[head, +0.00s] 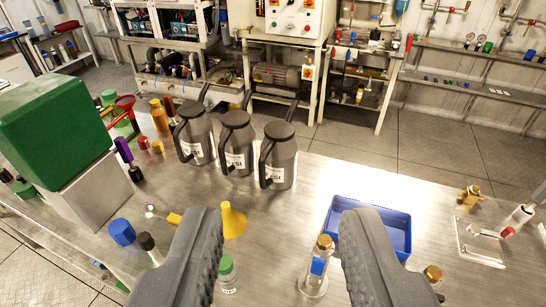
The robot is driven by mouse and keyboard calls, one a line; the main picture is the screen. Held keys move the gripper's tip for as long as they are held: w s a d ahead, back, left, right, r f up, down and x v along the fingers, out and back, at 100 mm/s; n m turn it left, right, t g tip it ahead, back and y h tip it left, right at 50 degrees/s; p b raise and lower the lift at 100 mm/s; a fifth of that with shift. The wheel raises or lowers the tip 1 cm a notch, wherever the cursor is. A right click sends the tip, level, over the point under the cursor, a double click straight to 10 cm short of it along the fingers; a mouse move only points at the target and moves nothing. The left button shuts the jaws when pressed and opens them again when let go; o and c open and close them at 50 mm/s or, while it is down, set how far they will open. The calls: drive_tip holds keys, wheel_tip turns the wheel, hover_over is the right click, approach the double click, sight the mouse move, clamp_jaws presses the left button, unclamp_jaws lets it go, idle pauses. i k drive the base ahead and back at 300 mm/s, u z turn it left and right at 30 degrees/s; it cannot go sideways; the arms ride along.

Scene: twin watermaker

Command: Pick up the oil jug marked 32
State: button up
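Three dark grey jugs with black lids, side handles, spouts and white labels stand upright in a row on the metal bench (330,180). They are the left jug (200,134), the middle jug (238,142) and the right jug (282,151). The label print is too small to read surely, so I cannot tell which is marked 32. My gripper (284,218) is open, its two ribbed fingers wide apart at the bottom of the view. The jugs show beyond the fingertips, and no finger touches one.
A yellow funnel (233,221) and a green-capped bottle (227,270) are near my left finger. A glass bottle (315,275) and blue tray (397,220) are near the right finger. A green box (52,125) stands left.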

sight(278, 162)
drive_tip(key=i, duration=1)
drive_tip(key=z, duration=0.05)
